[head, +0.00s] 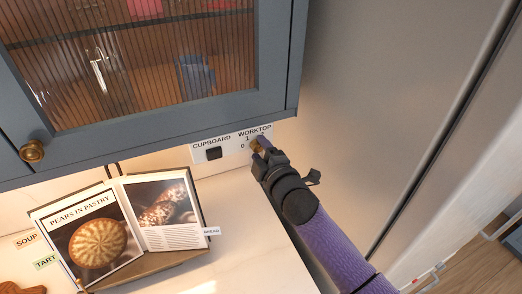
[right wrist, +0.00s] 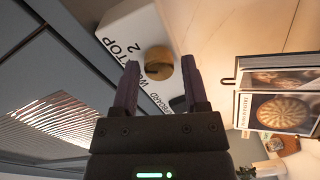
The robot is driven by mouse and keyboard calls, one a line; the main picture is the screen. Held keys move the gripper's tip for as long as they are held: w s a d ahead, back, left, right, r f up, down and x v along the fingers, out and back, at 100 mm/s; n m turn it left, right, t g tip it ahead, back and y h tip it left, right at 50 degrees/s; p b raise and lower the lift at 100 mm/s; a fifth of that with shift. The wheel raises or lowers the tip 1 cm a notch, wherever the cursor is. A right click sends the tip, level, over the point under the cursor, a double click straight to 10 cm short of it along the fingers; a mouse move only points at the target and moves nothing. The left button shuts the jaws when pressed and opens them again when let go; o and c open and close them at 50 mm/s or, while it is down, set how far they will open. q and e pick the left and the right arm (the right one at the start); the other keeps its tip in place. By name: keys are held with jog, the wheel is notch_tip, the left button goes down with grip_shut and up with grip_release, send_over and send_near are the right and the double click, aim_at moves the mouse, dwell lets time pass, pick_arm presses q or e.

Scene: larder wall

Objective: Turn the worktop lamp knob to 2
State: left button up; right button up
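The worktop lamp knob (right wrist: 160,60) is a round brass knob on a white panel (right wrist: 130,27) under the wall cupboard. In the head view the knob (head: 258,146) is partly covered by my right gripper (head: 262,152), beside the printed 1 and 0. In the right wrist view the printed 2 shows beside the knob; which mark the knob points to I cannot tell. My right gripper (right wrist: 160,72) is open, with one finger on each side of the knob and a visible gap to each. My left gripper is in neither view.
A black cupboard switch (head: 214,153) sits left of the knob on the panel. The glass-fronted cupboard (head: 150,115) hangs just above. An open cookbook (head: 120,230) stands on the pale worktop (head: 240,225). A tall grey surface (head: 390,100) rises at the right.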

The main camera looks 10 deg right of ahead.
jog(key=shift+o, duration=0.8)
jog(key=v, duration=1)
jog(key=shift+b, duration=0.35)
jog(key=shift+d, duration=0.1)
